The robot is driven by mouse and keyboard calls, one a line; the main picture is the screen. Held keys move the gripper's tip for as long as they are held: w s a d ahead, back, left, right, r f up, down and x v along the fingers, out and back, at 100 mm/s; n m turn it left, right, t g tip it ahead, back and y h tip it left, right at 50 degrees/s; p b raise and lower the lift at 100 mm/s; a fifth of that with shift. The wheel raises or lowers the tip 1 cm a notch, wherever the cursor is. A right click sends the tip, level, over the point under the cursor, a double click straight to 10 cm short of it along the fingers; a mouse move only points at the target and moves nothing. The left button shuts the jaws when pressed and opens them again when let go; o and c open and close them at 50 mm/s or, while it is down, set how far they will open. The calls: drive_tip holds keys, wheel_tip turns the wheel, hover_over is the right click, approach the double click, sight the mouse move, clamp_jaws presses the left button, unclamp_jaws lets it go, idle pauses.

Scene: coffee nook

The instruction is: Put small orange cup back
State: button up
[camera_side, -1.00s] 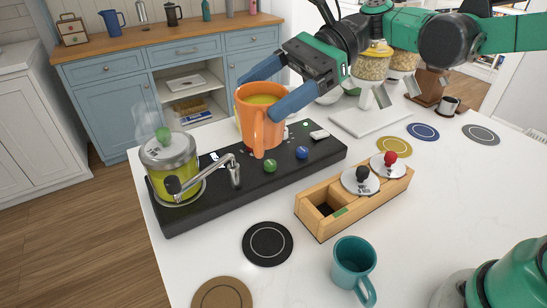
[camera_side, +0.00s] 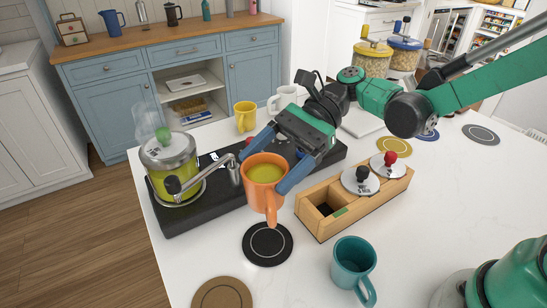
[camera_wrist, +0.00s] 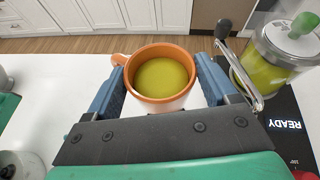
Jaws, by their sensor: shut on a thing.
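The orange cup (camera_side: 265,190) is filled with yellow-green liquid and is roughly upright. My gripper (camera_side: 266,160) is shut on it, with one blue finger on each side. In the side view it is in front of the black machine base, with its handle toward the camera, just above the black round coaster (camera_side: 268,249). I cannot tell how high it is. In the wrist view the cup (camera_wrist: 162,80) sits between both fingers (camera_wrist: 161,86), its handle to the left. A brown coaster (camera_side: 222,296) lies at the front edge.
A machine (camera_side: 170,165) with a steaming green-liquid pot and a metal spout stands at left. A wooden box (camera_side: 323,226) with two lidded compartments is right of the cup. A teal mug (camera_side: 353,262) stands in front. Yellow (camera_side: 246,115) and white mugs stand behind.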

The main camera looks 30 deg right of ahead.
wheel_tip(320, 180, down, 10)
drive_tip(key=shift+f, duration=0.25)
idle(0.3)
drive_tip(key=shift+f, duration=0.1)
drive_tip(key=o, duration=1.5)
drive_tip(key=shift+d, duration=0.1)
